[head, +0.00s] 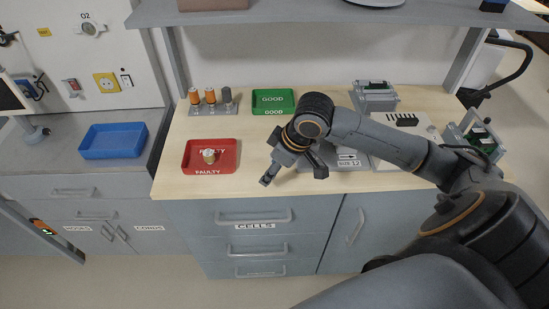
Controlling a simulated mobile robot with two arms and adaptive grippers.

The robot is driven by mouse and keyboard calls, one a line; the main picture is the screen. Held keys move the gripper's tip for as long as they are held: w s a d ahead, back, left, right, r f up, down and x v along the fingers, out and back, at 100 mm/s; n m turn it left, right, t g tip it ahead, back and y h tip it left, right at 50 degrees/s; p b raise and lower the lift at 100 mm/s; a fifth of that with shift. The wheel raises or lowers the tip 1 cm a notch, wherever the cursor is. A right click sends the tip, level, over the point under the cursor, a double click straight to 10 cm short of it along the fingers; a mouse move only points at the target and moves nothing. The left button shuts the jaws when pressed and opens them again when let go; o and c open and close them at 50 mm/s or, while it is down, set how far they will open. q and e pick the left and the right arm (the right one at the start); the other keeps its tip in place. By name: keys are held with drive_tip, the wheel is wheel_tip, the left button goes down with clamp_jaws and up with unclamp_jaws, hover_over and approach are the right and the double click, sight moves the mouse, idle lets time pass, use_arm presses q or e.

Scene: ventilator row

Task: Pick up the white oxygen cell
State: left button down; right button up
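A small whitish cell with a tan part (209,156) stands in the red FAULTY tray (189,165) on the wooden worktop. Several more cells, with orange-and-white and grey bodies (211,97), stand in a rack behind that tray. From this view I cannot tell for sure which one is the white oxygen cell. My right gripper (293,177) is open and empty, with its fingers spread near the worktop's front edge, to the right of the red tray and apart from it. My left gripper is not in view.
A green GOOD tray (273,112) lies behind my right gripper. Grey devices (375,97) stand at the right, partly behind my arm. A blue tray (113,155) is on the left counter. A shelf (290,14) hangs above. Bare worktop lies between the trays.

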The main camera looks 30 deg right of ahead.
drive_tip(key=w+d+r+m, duration=0.2)
drive_tip(key=d+r, duration=0.5)
drive_tip(key=x, duration=0.3)
drive_tip(key=w+x, duration=0.1)
drive_tip(key=x, duration=0.3)
drive_tip(key=shift+d+f+p, duration=0.1)
drive_tip(key=shift+f+p, duration=0.1)
drive_tip(key=shift+p, duration=0.2)
drive_tip(key=p+x, duration=0.1)
drive_tip(key=x, duration=0.4)
drive_tip(key=shift+w+f, duration=0.15)
drive_tip(key=shift+f, duration=0.15)
clamp_jaws()
